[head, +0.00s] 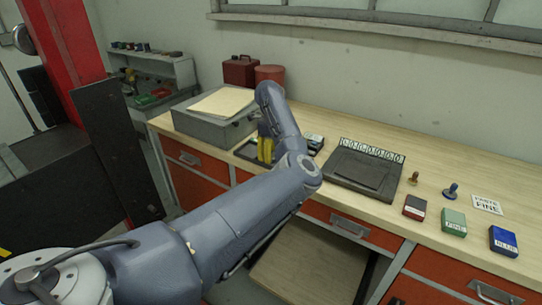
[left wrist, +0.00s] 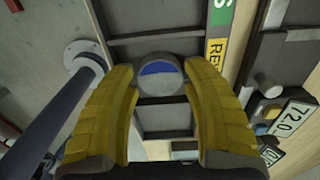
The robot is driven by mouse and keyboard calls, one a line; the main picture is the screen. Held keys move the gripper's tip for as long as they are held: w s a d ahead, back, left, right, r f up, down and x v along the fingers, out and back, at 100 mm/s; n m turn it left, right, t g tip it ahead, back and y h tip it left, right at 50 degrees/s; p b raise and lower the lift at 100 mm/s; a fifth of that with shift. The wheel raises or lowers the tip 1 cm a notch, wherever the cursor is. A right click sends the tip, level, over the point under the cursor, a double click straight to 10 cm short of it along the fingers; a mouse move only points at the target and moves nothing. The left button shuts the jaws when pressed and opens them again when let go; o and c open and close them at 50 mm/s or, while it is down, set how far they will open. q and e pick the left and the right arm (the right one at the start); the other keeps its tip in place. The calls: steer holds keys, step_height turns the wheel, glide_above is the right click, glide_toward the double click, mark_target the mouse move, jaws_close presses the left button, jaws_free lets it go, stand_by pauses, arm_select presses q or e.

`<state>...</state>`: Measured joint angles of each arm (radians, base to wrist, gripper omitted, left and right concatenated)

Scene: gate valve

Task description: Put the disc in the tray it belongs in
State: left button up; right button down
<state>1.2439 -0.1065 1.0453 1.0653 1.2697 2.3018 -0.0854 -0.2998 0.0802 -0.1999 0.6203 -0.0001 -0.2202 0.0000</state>
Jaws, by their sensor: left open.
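The disc (left wrist: 160,78), grey-rimmed with a blue patch on its face, lies between the two fingers of my left gripper (left wrist: 159,68) in the left wrist view. The yellow fingers are open, one on each side close to the disc; I cannot tell whether they touch it. Behind the disc is a grey tray (left wrist: 150,20) with dark dividers and a green and yellow lettered strip along its right side. In the head view the left gripper (head: 265,148) points down over a dark tray on the bench, and my arm hides much of it. My right gripper is not in view.
A slate-grey board (head: 356,169) with number tags lies right of the gripper. Further right are stamps, dark, green (head: 454,222) and blue (head: 503,241) pads and a white card (head: 487,204). A grey box (head: 213,125) with a folder stands left. The bench's back right is clear.

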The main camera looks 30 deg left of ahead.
arm_select(q)
step_height(320, 180, up, 13)
steer(key=shift+f, duration=0.2)
stand_by(0.3)
steer(key=shift+a, duration=0.15)
